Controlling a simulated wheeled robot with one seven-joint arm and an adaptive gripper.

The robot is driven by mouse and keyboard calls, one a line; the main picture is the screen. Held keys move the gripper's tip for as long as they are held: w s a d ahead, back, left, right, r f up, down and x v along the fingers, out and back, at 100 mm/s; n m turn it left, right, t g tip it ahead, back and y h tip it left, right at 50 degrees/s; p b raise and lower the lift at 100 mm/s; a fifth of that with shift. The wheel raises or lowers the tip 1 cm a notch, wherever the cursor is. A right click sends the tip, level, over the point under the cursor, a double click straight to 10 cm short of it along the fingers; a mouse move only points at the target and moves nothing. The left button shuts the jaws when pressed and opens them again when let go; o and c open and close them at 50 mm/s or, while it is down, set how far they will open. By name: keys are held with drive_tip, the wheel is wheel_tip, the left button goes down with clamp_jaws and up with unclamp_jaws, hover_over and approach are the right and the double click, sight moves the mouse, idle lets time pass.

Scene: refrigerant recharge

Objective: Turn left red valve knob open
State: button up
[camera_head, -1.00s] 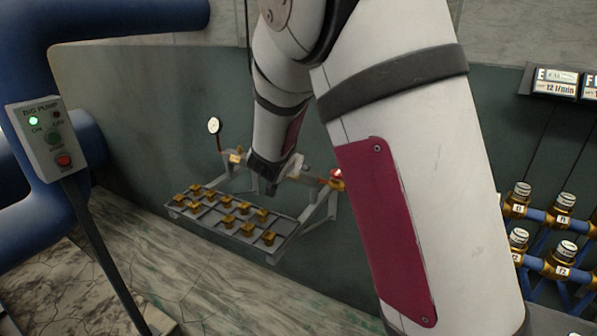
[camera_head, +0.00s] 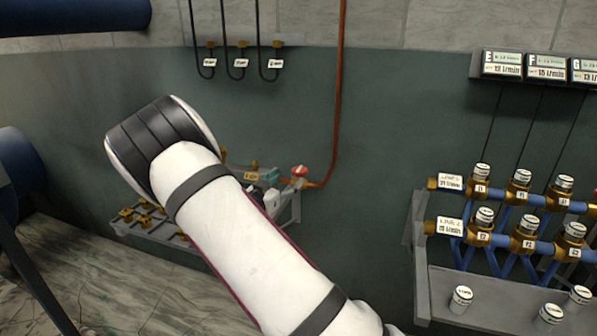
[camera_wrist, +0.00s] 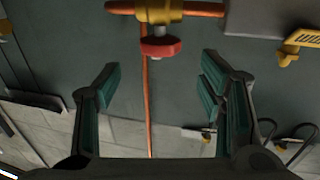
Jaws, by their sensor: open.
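A red valve knob (camera_wrist: 161,48) on a brass valve body (camera_wrist: 158,11) shows in the wrist view. It lies just beyond and between the fingertips of my gripper (camera_wrist: 161,72), which is open and empty. The knob appears untouched. In the head view, a red knob (camera_head: 299,171) sits at the right end of the wall rack, beside an orange pipe. My arm covers part of this rack. Only a small part of my gripper seems to show past the arm, left of that knob.
The wall rack (camera_head: 146,232) holds several brass fittings. A copper pipe (camera_wrist: 149,105) runs past the valve. To the right stands a manifold of brass valves (camera_head: 521,197) above a shelf (camera_head: 440,292) with white-capped pieces. Bare wall lies between rack and manifold.

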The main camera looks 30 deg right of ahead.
sight(295, 173)
drive_tip(key=x, duration=0.8)
drive_tip(key=c, duration=1.1)
